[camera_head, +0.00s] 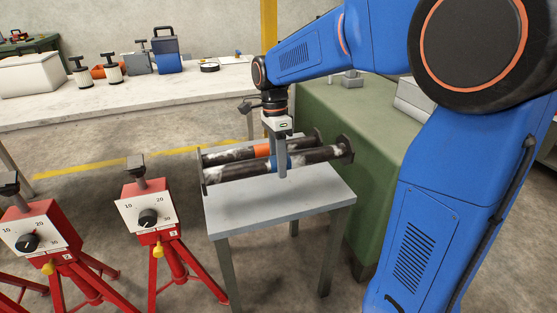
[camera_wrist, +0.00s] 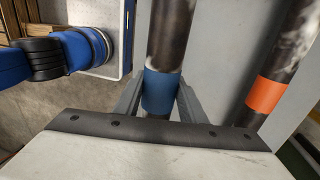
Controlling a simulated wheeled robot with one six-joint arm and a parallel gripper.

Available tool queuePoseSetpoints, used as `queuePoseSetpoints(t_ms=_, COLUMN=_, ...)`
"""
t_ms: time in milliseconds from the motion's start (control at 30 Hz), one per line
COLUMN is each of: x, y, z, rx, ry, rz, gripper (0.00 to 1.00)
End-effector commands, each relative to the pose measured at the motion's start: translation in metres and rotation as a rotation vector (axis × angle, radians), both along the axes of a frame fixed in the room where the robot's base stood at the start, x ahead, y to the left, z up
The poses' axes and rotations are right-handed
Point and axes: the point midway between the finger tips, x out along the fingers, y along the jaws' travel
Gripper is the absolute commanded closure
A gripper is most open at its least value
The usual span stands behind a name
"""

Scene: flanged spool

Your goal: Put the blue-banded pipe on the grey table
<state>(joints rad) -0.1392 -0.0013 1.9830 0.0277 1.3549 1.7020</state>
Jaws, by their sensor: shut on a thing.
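The blue-banded pipe (camera_head: 240,171) is a dark, white-smeared pipe with end flanges. It lies lengthwise over the grey table (camera_head: 275,205), nearer me than the other pipe. I cannot tell whether it touches the tabletop or is slightly above it. My gripper (camera_head: 282,170) points down and is shut on the pipe at its blue band. In the wrist view, the blue band (camera_wrist: 160,92) sits between the two fingers of my gripper (camera_wrist: 160,100). The near finger hides part of the band in the head view.
An orange-banded pipe (camera_head: 262,150) lies just behind, roughly parallel. Two red stands with dials (camera_head: 148,218) are at the left front. A green cabinet (camera_head: 375,130) adjoins the right. A long white bench (camera_head: 130,95) with tools is behind. The table's front strip is clear.

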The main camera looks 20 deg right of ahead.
Motion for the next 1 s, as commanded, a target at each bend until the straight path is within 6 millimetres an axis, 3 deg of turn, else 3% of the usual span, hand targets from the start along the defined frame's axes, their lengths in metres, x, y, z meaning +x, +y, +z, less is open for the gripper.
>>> queuePoseSetpoints(t_ms=500, x=0.0, y=0.0, z=-0.047, rx=0.0, ry=-0.001, rz=0.001, gripper=1.0)
queuePoseSetpoints(t_ms=1000, x=0.0, y=0.0, z=-0.058, rx=0.0, ry=-0.002, rz=0.001, gripper=1.0)
